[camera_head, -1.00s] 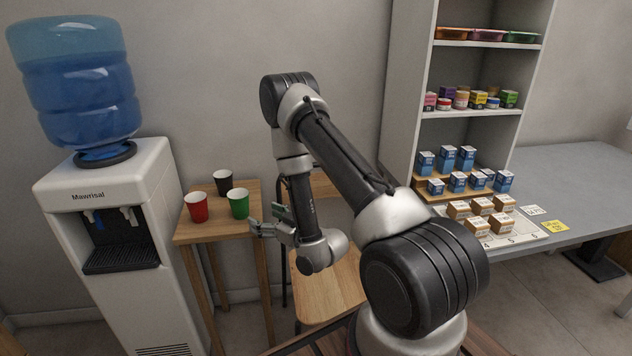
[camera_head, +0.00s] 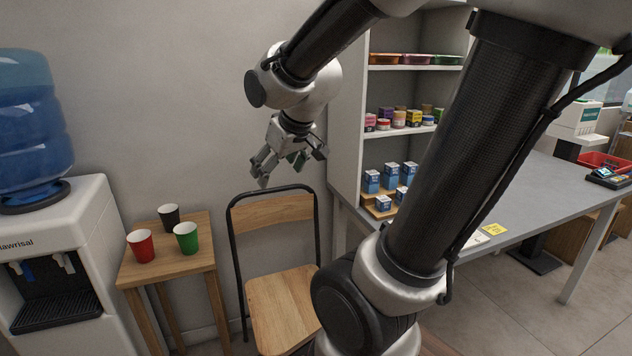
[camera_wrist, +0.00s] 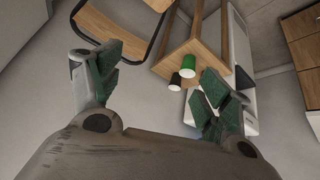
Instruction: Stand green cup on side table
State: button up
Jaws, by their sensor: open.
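The green cup (camera_head: 187,238) stands upright on the right part of the wooden side table (camera_head: 195,268). A red cup (camera_head: 141,245) and a black cup (camera_head: 169,217) stand upright on the same table. In the wrist view the green cup (camera_wrist: 189,65) shows between the fingers, with the black cup (camera_wrist: 175,82) beside it. My gripper (camera_head: 280,178) is open and empty, raised above the chair back, to the right of the table and apart from the cups. In the wrist view both fingers (camera_wrist: 160,88) are spread wide. The red cup is not clearly visible there.
A wooden chair (camera_head: 283,305) with a black metal frame stands right of the table. A water dispenser (camera_head: 62,235) stands close on its left. A shelf unit (camera_head: 347,130) and grey counter (camera_head: 535,190) with boxes are at the right.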

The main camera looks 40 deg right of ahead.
jog(key=s+r+m+g, duration=0.1)
jog(key=s+g, duration=0.1)
jog(key=s, duration=1.2)
jog(key=shift+a+r, duration=0.4)
